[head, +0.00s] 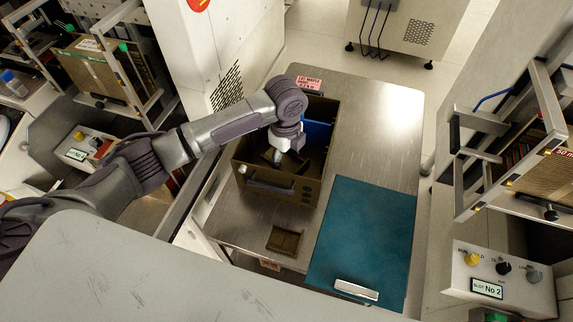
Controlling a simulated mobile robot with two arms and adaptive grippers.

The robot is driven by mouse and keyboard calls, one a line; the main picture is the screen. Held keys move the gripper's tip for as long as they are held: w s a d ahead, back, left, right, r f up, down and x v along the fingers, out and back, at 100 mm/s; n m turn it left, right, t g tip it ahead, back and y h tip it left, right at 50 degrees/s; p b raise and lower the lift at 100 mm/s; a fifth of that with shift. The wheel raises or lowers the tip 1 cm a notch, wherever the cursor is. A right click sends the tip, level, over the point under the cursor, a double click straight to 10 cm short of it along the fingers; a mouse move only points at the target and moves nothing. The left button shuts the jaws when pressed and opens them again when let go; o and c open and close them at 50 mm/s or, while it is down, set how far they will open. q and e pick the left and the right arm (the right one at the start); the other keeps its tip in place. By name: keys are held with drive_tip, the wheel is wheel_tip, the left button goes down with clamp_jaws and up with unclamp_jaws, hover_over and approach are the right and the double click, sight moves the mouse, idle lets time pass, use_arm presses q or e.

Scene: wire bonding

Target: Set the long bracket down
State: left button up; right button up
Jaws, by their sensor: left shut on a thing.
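My left gripper (283,152) reaches down into the open top of a brown box (277,197) on the steel table. It is shut on a dark piece (270,158), which I take to be the long bracket. The piece is small in view and partly hidden by the gripper and box walls. I cannot tell whether it touches the box floor. My right gripper is not in view.
The box also holds a blue bin (318,134). A small brown tray (285,241) lies in front of it on the steel table (385,120). A teal mat (362,235) with a silver strip (357,290) lies at right. A slotted rack (505,150) stands beyond.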

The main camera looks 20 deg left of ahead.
sight(285, 163)
use_arm(q)
wheel_tip(285, 163, down, 5)
drive_tip(key=shift+r, duration=0.15)
drive_tip(key=shift+f, duration=0.2)
drive_tip(key=o, duration=1.4)
drive_tip(key=shift+f, duration=0.15)
wheel_tip(285, 163, up, 12)
drive_tip(key=shift+r, duration=0.2)
